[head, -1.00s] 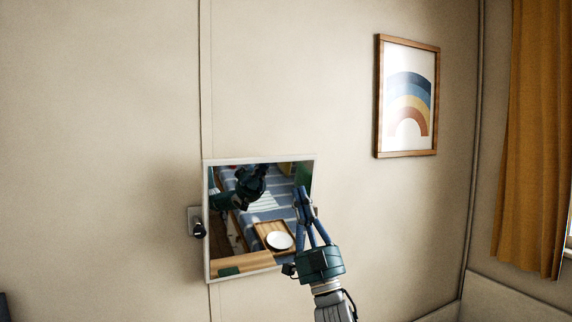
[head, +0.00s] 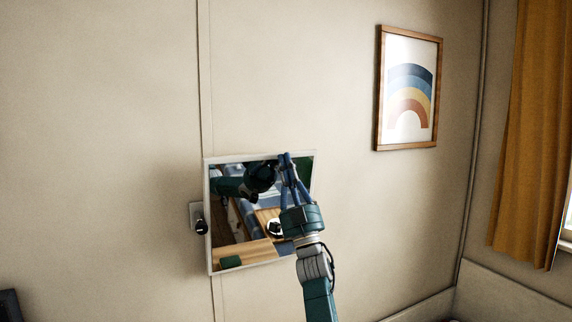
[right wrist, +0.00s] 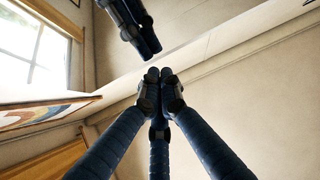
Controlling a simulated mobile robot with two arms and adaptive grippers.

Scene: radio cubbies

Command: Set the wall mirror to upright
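The wall mirror (head: 238,247) has a thin white frame and hangs on the beige wall. It looks tilted forward, its glass showing low things: wooden surfaces, blue fabric and dark teal robot parts. My right gripper (head: 287,156) is in front of the mirror's right half, its blue fingertips drawn together at the top edge. In the right wrist view my right gripper (right wrist: 160,76) has its fingertips together with nothing visible between them; dark fingers above look like their reflection. I cannot tell whether the tips touch the mirror. My left gripper is not directly in view.
A wall bracket with a dark knob (head: 201,226) sits at the mirror's left side. A framed rainbow picture (head: 408,90) hangs to the upper right. An orange curtain (head: 528,140) is at the far right. The wall above the mirror is clear.

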